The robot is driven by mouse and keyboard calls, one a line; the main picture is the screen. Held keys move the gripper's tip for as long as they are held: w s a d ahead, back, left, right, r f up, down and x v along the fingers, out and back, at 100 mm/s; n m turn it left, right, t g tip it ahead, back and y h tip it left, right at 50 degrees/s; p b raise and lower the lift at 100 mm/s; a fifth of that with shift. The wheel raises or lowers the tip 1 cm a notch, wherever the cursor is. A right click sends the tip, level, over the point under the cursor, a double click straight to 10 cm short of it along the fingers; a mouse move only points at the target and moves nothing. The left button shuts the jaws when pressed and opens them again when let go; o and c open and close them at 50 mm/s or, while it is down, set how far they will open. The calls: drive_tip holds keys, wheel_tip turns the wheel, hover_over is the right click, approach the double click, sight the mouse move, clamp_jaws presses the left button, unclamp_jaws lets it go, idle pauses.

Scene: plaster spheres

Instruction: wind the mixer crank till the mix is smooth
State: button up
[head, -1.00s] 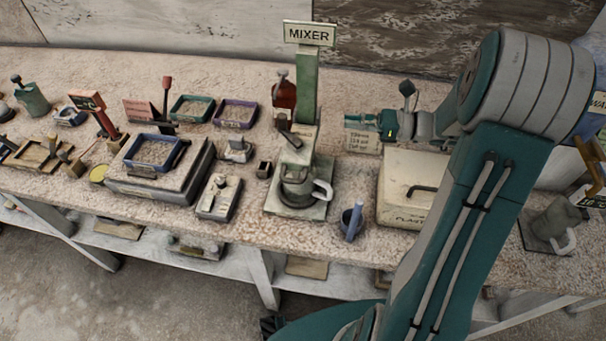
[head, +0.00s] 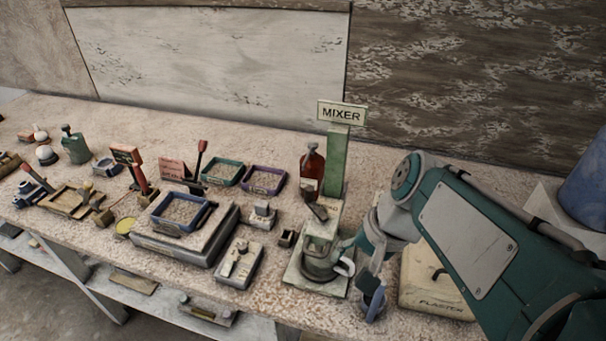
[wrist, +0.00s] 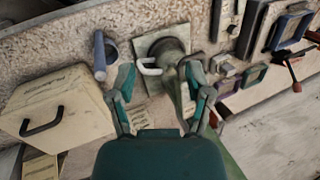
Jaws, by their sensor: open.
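The mixer (head: 337,170) is a green post on a pale base, under a MIXER sign (head: 342,113). A dark lever (head: 317,211), which looks like the crank, juts from its front. A metal mug (head: 318,264) with a white handle stands on the base; the mug's handle (wrist: 150,68) also shows in the wrist view. I cannot see the mix inside. My gripper (wrist: 158,72) is open and empty, its fingers spread either side of the mug handle and green post in the wrist view. In the head view it is just right of the mixer, partly hidden. Contact cannot be told.
A blue-grey cup with a tool (head: 371,297) stands right of the mixer. The plaster bin (head: 430,290) is behind my arm. A brown bottle (head: 311,168) stands left of the post. Trays and a scale-like block (head: 185,250) crowd the bench to the left.

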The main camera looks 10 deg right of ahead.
drive_tip(key=n+h, duration=0.1)
wheel_tip(320, 180, up, 9)
drive_tip(key=m+g+h, duration=0.2)
drive_tip(key=m+h, duration=0.1)
drive_tip(key=m, duration=0.3)
hover_over(309, 187)
drive_tip(key=shift+a+f, duration=0.1)
drive_tip(key=shift+f, duration=0.05)
drive_tip(key=shift+t, duration=0.3)
wheel_tip(309, 187, down, 11)
drive_tip(key=shift+s+r, duration=0.1)
drive_tip(key=shift+r, duration=0.05)
clamp_jaws()
